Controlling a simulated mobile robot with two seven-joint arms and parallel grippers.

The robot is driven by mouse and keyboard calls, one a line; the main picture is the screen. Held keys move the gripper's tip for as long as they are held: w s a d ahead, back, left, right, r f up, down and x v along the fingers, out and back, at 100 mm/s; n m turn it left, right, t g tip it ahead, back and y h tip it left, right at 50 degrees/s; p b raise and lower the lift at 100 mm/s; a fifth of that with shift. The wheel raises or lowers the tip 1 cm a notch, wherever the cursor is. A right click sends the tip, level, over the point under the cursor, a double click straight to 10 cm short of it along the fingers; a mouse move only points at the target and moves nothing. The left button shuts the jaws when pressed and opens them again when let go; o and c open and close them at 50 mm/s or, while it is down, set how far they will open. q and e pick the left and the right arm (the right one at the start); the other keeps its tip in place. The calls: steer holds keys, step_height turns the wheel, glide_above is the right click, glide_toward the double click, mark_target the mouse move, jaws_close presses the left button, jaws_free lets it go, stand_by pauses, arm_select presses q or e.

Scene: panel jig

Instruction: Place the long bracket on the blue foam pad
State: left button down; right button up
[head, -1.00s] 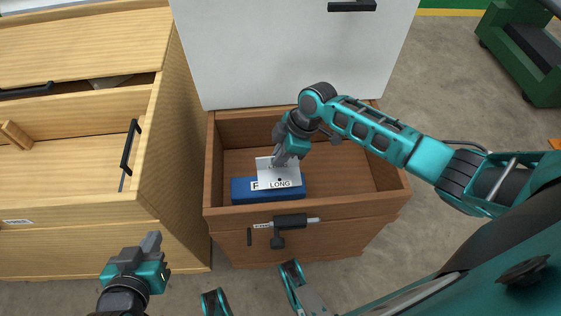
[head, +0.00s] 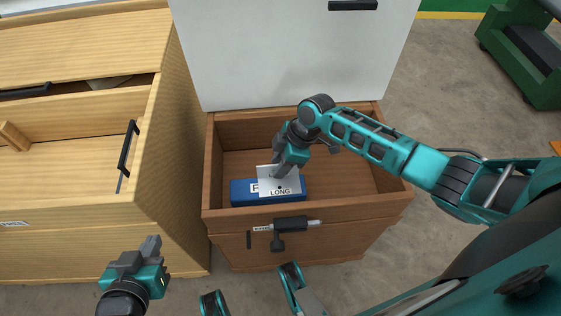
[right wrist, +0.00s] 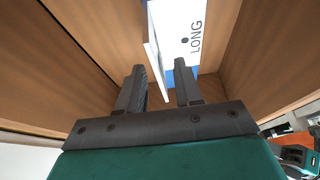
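The long bracket (head: 278,183) is a white angled plate marked LONG. It lies over the blue foam pad (head: 240,193) inside the open wooden box, covering much of the pad and its label. I cannot tell whether it fully rests on the pad. My right gripper (head: 282,170) is low in the box at the bracket. In the right wrist view its fingers (right wrist: 161,92) stand apart, with the bracket's thin upright flange (right wrist: 157,60) between or just beyond the tips and no finger clearly pressing it. My left gripper (head: 150,246) is outside the box at lower left; its fingertips are unclear.
The wooden box (head: 212,160) has walls on all sides and a raised white lid (head: 290,50) behind. A black latch (head: 290,223) is on its front. A pale wooden cabinet (head: 180,150) stands close on the left. Bare box floor lies right of the pad.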

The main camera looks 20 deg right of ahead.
steer(key=p+v, duration=0.4)
steer(key=v, duration=0.8)
steer(key=s+a+f+m+t+y, duration=0.1)
steer(key=s+a+f+m+t, duration=0.3)
steer(key=a, duration=0.3)
steer(key=s+r+m+t, duration=0.1)
steer(key=s+m+t, duration=0.1)
steer(key=s+r+m+t+h, duration=0.1)
steer(key=s+m, duration=0.1)
steer(key=m, duration=0.1)
steer(key=s+r+m+t+h, duration=0.1)
steer(key=s+m+t, duration=0.1)
steer(key=s+m, duration=0.1)
steer(key=shift+s+d+r+t, duration=0.1)
steer(key=shift+d+t, duration=0.2)
steer(key=shift+d, duration=0.1)
